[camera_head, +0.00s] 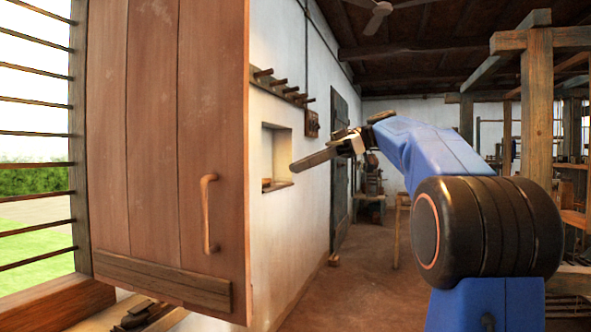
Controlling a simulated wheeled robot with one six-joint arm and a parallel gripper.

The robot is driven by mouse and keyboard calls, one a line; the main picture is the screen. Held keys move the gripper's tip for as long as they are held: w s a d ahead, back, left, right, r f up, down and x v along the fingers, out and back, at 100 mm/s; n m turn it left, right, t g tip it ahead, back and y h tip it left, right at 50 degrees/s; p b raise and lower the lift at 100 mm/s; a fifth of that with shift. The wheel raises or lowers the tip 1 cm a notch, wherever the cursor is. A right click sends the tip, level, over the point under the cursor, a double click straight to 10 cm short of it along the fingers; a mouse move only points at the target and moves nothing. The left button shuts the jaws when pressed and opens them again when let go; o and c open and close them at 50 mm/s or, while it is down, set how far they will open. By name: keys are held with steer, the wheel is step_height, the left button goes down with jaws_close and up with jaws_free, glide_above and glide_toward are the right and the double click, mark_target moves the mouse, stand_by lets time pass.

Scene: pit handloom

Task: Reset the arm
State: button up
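My blue arm reaches in from the lower right. My gripper (310,160) is in mid-air near the middle of the picture and points left. I see it side-on, with one dark finger outlined against the white wall. Whether it is open or shut cannot be told. No object shows in it. A brown wooden shutter (150,140) with a curved wooden handle (208,213) fills the left part of the picture. A gap shows between the gripper and the shutter's edge.
A barred window (35,132) is at the far left, with a wooden sill (55,305) below. The white wall has a peg rail (280,88) and a niche (277,155). A dark door (340,165) stands further back. Loom posts (537,105) rise at the right. The middle floor (360,285) is clear.

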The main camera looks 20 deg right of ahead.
stand_by(0.4)
steer(key=s+a+f+m+h, duration=0.2)
steer(key=s+a+f+m, duration=0.15)
steer(key=f, duration=0.35)
steer(key=s+a+f+m+h, duration=0.2)
steer(key=s+a+f+m, duration=0.15)
steer(key=f, duration=0.25)
steer(key=s+a+f+m+h, duration=0.2)
steer(key=s+f+m, duration=0.1)
steer(key=s+f, duration=0.3)
steer(key=s+d+f+m+h, duration=0.1)
steer(key=s+f+m+h, duration=0.1)
steer(key=s+f, duration=0.3)
steer(key=s+d+f+m+t+h, duration=0.1)
steer(key=s+f, duration=0.5)
steer(key=f, duration=0.7)
steer(key=s+d+f+m+t+h, duration=0.1)
steer(key=s+f+h, duration=0.3)
steer(key=f, duration=0.5)
steer(key=shift+s+d+f+m, duration=0.25)
steer(key=shift+s+d+m, duration=0.4)
steer(key=shift+d+m, duration=0.25)
